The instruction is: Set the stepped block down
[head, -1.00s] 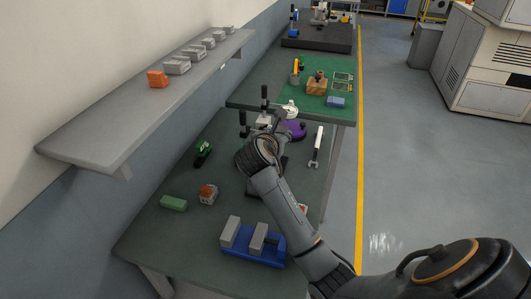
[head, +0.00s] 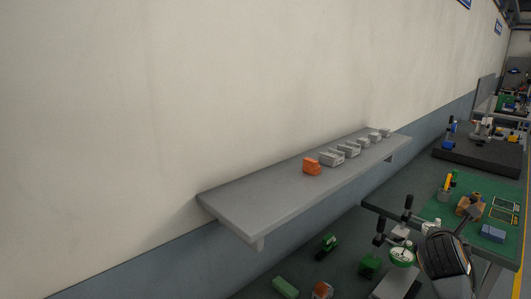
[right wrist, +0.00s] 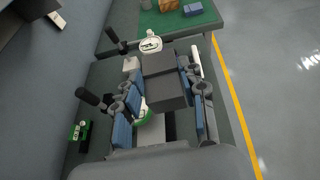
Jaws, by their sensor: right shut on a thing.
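The stepped block (right wrist: 162,80) is dark grey with a raised step, seen in the right wrist view. My right gripper (right wrist: 165,90) is shut on it, with blue-padded fingers on both sides. The block is above the bench, and I cannot tell its exact height. In the head view my right arm comes in at the lower right, and I cannot make out the held block there. My left gripper is not in view.
A grey wall shelf (head: 240,205) bears an orange block (head: 311,166) and several light grey blocks (head: 347,149). Dial gauges (head: 402,256) and black-knobbed stands (head: 408,202) are close to my right arm. A green mat (head: 485,232) with small items lies beyond.

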